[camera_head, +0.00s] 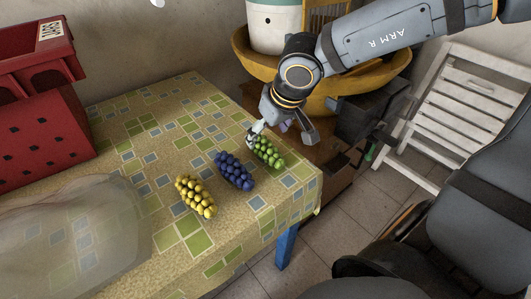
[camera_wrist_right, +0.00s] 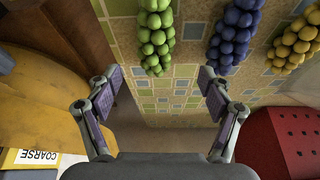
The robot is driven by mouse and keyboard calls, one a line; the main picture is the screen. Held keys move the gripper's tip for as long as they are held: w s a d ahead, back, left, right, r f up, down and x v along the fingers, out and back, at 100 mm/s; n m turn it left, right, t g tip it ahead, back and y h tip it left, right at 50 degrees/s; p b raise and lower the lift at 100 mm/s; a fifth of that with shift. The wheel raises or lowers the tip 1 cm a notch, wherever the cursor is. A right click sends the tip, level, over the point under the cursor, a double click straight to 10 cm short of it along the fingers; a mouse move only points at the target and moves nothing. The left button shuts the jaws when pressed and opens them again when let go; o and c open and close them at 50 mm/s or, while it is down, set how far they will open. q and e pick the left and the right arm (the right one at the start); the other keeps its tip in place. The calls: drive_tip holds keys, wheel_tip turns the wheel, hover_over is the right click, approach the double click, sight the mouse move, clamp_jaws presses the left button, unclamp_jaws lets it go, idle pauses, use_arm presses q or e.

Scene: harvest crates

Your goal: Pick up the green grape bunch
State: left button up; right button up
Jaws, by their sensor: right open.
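The green grape bunch (camera_head: 268,152) lies on the tiled-pattern tablecloth near the table's right edge; it also shows at the top of the right wrist view (camera_wrist_right: 156,38). My right gripper (camera_head: 283,133) is open and empty, just behind the green bunch in the head view. In the right wrist view its fingers (camera_wrist_right: 160,78) are spread wide, and the bunch lies beyond the tips, roughly in line with the gap. A blue grape bunch (camera_head: 234,171) and a yellow grape bunch (camera_head: 195,196) lie to its left in the head view. My left gripper is not seen.
The table (camera_head: 150,170) has bare cloth around the bunches. Red crates (camera_head: 36,130) stand at its left. A translucent, crumpled-looking shape (camera_head: 65,235) covers the near left. A yellow bowl (camera_head: 377,78) and white slatted chair (camera_head: 468,100) stand beyond the right side.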

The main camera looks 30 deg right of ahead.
sight(266, 142)
drive_tip(key=shift+w+f, duration=0.2)
drive_tip(key=shift+f, duration=0.15)
drive_tip(key=x, duration=0.1)
drive_tip(key=b+x, duration=0.1)
drive_tip(key=x, duration=0.1)
drive_tip(key=b+x, duration=0.1)
drive_tip(key=shift+d+f, duration=0.35)
drive_tip(key=shift+w+f, duration=0.1)
drive_tip(key=shift+f, duration=0.1)
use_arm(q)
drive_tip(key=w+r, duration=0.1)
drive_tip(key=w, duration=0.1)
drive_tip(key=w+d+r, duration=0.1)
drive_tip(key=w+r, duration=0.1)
use_arm(e)
drive_tip(key=shift+a+r, duration=0.1)
drive_tip(key=shift+c, duration=0.3)
drive_tip(key=c, duration=1.4)
drive_tip(key=shift+c, duration=0.6)
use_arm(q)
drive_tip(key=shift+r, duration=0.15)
use_arm(e)
drive_tip(key=shift+r, duration=0.1)
